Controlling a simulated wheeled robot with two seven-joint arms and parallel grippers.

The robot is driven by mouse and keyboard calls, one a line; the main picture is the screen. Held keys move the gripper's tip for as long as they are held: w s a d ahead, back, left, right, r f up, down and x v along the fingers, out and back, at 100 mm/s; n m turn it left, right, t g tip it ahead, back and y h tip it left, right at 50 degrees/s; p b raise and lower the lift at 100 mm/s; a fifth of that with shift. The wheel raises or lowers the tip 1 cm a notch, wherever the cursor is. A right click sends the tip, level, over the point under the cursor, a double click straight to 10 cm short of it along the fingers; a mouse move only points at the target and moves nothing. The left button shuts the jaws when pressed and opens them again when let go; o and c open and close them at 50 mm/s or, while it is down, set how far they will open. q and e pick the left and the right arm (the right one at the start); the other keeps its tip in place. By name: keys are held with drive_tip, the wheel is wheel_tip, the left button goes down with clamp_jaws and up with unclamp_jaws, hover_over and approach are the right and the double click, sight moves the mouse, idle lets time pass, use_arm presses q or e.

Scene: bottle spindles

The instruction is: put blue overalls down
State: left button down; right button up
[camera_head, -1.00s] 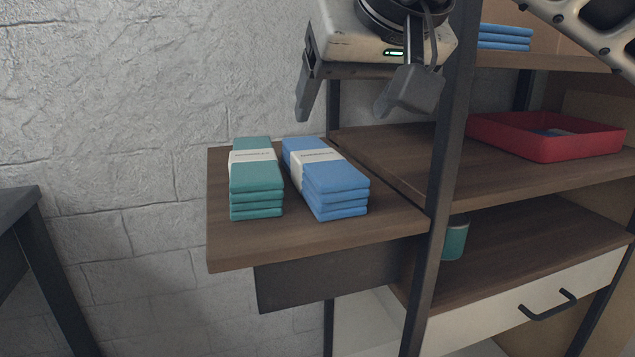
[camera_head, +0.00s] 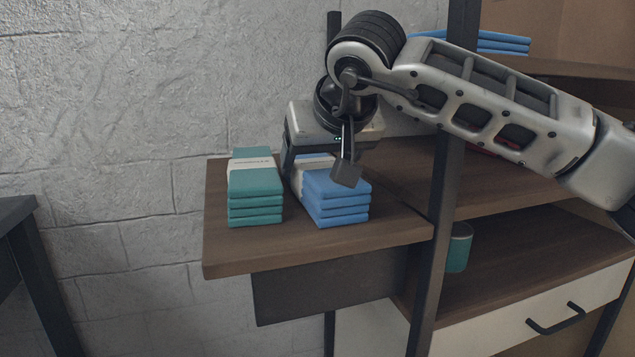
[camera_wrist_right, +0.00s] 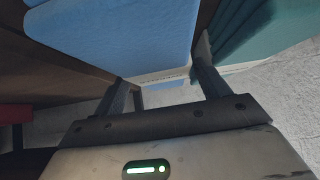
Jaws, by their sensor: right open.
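The blue overalls (camera_head: 335,202) are a folded stack with a white band, lying on the wooden side shelf (camera_head: 330,240). My right gripper (camera_head: 318,172) is open over the stack, with one finger on its left side and the other at its right; whether the fingers touch it I cannot tell. In the right wrist view the blue stack (camera_wrist_right: 125,35) lies ahead of the open fingers (camera_wrist_right: 165,90). A folded teal stack (camera_head: 255,192) with a white band lies close to the left of the blue one. My left gripper is not in view.
A dark post (camera_head: 447,200) stands just right of the side shelf. More blue folded cloth (camera_head: 500,42) lies on the upper shelf. A teal container (camera_head: 458,247) stands on the lower shelf above a white drawer (camera_head: 530,310). A dark table (camera_head: 30,230) is at the left.

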drive_tip(key=shift+w+a+f, duration=0.15)
drive_tip(key=shift+w+f, duration=0.3)
drive_tip(key=shift+f, duration=0.1)
drive_tip(key=c, duration=0.8)
drive_tip(key=shift+c, duration=0.9)
drive_tip(key=shift+r, duration=0.15)
